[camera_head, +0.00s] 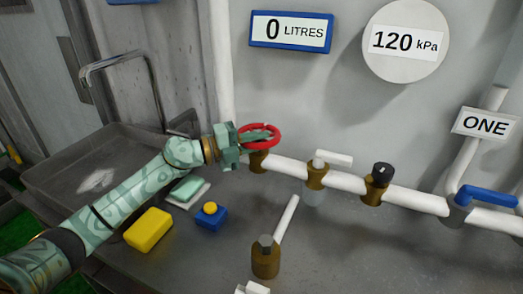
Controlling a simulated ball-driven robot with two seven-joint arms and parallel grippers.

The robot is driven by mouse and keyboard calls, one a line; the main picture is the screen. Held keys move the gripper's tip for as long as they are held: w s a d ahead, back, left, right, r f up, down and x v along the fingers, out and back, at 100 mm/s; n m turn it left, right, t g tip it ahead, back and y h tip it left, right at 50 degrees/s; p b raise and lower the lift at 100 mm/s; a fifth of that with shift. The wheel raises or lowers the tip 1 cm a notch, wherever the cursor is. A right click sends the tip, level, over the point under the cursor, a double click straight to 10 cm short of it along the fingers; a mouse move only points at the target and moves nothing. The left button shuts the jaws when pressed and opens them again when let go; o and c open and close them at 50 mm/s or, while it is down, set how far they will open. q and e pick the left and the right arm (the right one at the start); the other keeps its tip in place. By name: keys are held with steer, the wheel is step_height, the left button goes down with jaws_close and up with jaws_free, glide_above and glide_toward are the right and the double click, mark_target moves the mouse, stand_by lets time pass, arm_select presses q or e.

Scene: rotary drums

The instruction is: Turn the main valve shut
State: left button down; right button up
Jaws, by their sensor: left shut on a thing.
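The valve with a red ring handwheel (262,137) sits on a brass body (258,161) at the left end of the white horizontal pipe, in the middle of the view. My left gripper (243,141) reaches in from the left and is shut on the left side of the red handwheel. The gripper hides part of the wheel's rim. My right gripper is not in view.
A blue lever (487,196) is on the pipe at right, near a sign reading ONE (485,124). A display reads 0 LITRES (291,32); a round gauge reads 120 kPa (405,41). A yellow block (148,231), blue block (211,219) and brass fitting (265,260) stand on the counter. A sink (60,170) is at left.

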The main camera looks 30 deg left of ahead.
arm_select(q)
steer(key=c, duration=1.4)
jaws_free()
steer(key=shift+o, duration=0.2)
steer(key=shift+a, duration=0.1)
steer(key=p+v, duration=0.1)
steer(key=v, duration=1.5)
steer(key=shift+a+p, duration=0.15)
steer(key=shift+p, duration=0.15)
steer(key=shift+s+f, duration=0.15)
